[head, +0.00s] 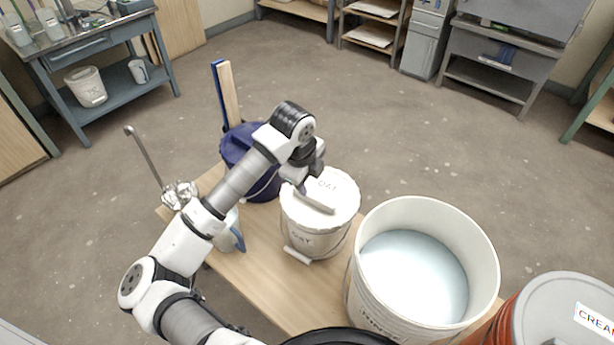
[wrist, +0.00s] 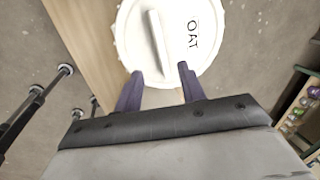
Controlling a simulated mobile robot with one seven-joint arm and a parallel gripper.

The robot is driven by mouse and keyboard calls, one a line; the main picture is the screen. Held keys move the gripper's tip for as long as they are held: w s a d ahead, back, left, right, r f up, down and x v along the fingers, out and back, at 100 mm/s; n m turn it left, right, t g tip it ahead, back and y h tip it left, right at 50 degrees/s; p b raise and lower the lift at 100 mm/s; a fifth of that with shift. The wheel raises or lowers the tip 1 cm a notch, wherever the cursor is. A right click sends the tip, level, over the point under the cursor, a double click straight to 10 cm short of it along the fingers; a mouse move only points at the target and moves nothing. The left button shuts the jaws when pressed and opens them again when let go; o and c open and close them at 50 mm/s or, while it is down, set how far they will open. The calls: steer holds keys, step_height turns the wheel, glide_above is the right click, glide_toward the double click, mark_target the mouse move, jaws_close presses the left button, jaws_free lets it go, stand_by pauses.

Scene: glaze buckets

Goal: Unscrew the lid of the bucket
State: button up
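A white bucket (head: 312,236) labelled "OAT" stands upright on a wooden bench. Its round white lid (head: 345,189) is on top, marked "OAT", with a raised straight bar (head: 315,204) across it. In the wrist view the lid (wrist: 203,62) fills the upper middle, and the bar (wrist: 158,40) points down toward the gap between the fingers. My gripper (wrist: 160,72) is open with nothing clearly held; its dark fingertips overlap the lid's near edge in the picture. In the head view my gripper (head: 304,184) is just above the lid's back left part. I cannot tell whether it touches.
A large open bucket (head: 480,250) of pale blue glaze stands right of the white bucket on the bench (head: 250,280). An orange bucket (head: 495,325) with a grey lid is at the right.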

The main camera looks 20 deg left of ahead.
steer(key=b, duration=0.2)
glide_above(314, 198)
steer(key=s, duration=0.1)
steer(key=shift+s+a+f, duration=0.1)
steer(key=shift+a+f, duration=0.1)
steer(key=shift+f, duration=0.9)
steer(key=shift+s+a+f, duration=0.1)
steer(key=shift+a+f, duration=0.05)
steer(key=shift+f, duration=0.9)
steer(key=b+x, duration=0.4)
steer(key=x, duration=0.1)
steer(key=shift+w, duration=0.1)
steer(key=shift+d+f+b, duration=0.1)
steer(key=shift+f+b, duration=0.05)
steer(key=shift+b, duration=0.2)
steer(key=shift+f, duration=0.1)
jaws_close()
